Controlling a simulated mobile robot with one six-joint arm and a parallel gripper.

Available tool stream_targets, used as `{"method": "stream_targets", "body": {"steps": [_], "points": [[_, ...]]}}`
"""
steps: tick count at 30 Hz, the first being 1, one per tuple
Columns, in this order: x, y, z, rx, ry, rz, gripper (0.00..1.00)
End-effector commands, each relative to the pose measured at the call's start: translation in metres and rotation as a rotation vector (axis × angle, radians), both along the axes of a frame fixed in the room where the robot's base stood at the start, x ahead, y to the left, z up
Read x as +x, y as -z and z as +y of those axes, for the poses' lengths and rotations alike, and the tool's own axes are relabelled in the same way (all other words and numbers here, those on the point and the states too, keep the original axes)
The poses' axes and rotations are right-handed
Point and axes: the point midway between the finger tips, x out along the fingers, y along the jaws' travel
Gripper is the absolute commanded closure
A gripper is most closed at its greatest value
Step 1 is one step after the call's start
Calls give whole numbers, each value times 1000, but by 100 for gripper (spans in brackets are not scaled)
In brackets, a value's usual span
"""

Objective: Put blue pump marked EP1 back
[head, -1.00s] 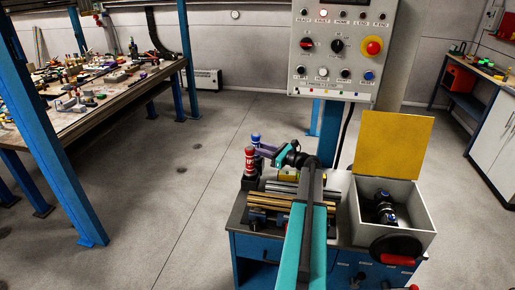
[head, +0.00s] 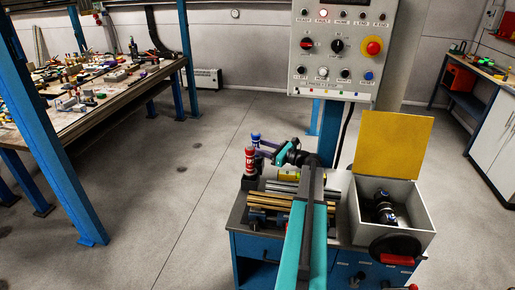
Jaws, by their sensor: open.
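A blue-topped bottle-like item (head: 256,137), probably the blue pump, stands upright on the left side of the blue workbench, behind a similar red one. Its marking is too small to read and its lower part is hidden. My gripper (head: 263,147) is open, close to the right side of the blue item. Whether its fingers touch or surround that item cannot be told. The red item (head: 250,161) stands in front, partly hiding this spot.
Metal bars (head: 270,199) and a yellow can (head: 288,175) lie on the bench (head: 245,245). An open grey box (head: 411,222) with a yellow lid stands right. A control panel (head: 338,50) rises behind. A cluttered table (head: 95,112) stands left, with clear floor between.

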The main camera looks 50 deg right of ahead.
Motion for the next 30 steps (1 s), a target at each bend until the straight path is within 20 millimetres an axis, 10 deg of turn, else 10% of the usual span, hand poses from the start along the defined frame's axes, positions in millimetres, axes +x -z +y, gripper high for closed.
{"method": "stream_targets", "body": {"steps": [18, 30], "points": [[-94, 3, -24, -1, 3, 0, 54], [-115, 1, -29, 0, 1, 0, 54]]}}
